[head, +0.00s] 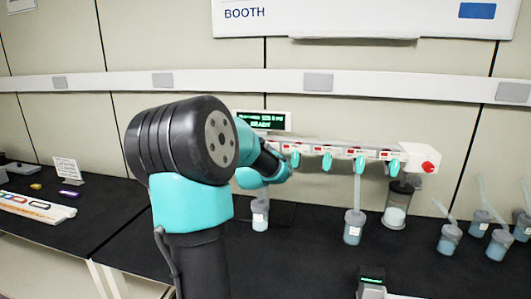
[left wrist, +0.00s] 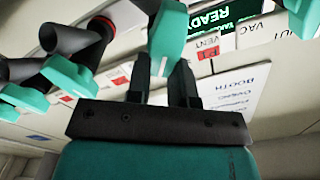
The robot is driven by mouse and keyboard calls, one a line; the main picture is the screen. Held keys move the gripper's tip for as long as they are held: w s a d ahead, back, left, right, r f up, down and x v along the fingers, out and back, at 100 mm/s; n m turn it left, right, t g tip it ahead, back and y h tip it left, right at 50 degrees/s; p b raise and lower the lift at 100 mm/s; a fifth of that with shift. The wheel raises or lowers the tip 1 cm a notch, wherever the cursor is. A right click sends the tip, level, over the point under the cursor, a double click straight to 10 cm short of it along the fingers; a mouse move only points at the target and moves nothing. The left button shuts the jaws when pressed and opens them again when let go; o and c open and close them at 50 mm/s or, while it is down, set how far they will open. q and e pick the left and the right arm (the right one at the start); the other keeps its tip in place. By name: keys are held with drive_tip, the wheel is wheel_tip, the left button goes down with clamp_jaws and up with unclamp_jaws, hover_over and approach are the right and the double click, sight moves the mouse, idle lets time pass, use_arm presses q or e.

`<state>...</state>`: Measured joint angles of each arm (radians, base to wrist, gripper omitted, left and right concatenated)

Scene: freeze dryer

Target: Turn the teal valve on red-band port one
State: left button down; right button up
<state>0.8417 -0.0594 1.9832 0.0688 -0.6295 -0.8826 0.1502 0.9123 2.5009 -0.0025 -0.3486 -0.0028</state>
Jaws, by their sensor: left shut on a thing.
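The white manifold (head: 340,148) carries a row of teal valves (head: 327,163) with red-banded labels. In the left wrist view, my left gripper (left wrist: 165,72) is shut on a teal valve (left wrist: 168,35), with one dark finger on each side of it. A red label (left wrist: 207,53), upside down and apparently reading R1, sits right beside this valve. In the head view my own left arm hides the gripper and the held valve. My right gripper is in neither view.
A display (head: 262,120) reading READY stands above the manifold. More teal valves (left wrist: 70,76) are close to my left gripper. A red knob (head: 428,167) is at the manifold's right end. Below, flasks (head: 353,228) hang or stand, with several at right. A small device (head: 371,285) is in front.

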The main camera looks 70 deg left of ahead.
use_arm(q)
drive_tip(key=m, duration=0.5)
drive_tip(key=shift+w+d+f, duration=0.2)
drive_tip(key=shift+w+f, duration=0.1)
drive_tip(key=shift+f, duration=0.1)
drive_tip(key=c, duration=1)
unclamp_jaws()
drive_tip(key=shift+s+d, duration=0.1)
drive_tip(key=shift+d, duration=0.05)
drive_tip(key=v, duration=1.7)
drive_tip(key=shift+f, duration=0.1)
